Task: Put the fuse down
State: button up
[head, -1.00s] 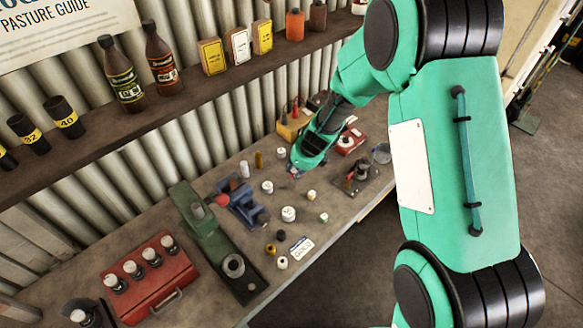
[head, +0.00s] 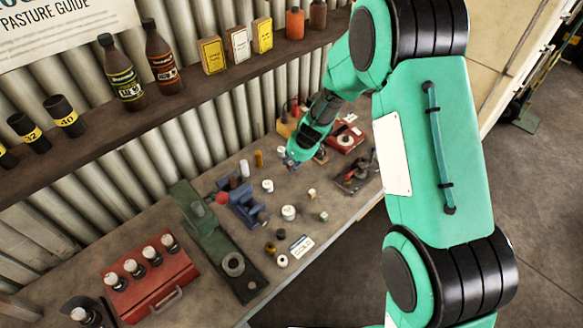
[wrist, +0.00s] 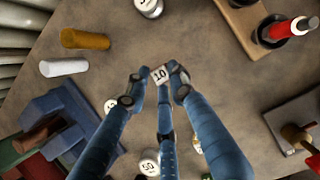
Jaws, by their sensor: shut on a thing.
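My gripper (wrist: 158,82) is shut on a small pale fuse (wrist: 159,75) marked "10". In the wrist view the fuse sits between the fingertips above the bare grey-brown bench top (wrist: 215,90). The gap between fuse and bench cannot be judged. In the head view my gripper (head: 291,163) is over the far middle part of the bench, and the fuse there is too small to make out.
A white cylinder (wrist: 148,6), a brown cylinder (wrist: 85,39) and a white one (wrist: 64,67) stand or lie nearby. A blue vise-like tool (head: 243,204) is left of my gripper. A red box (head: 346,137) is to its right. Bare bench lies between them.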

jog(key=shift+f+b, duration=0.3)
jog(key=shift+f, duration=0.9)
jog(key=shift+f, duration=0.15)
jog(key=o, duration=0.8)
jog(key=p+v, duration=0.3)
jog(key=v, duration=0.9)
jog(key=shift+r, duration=0.2)
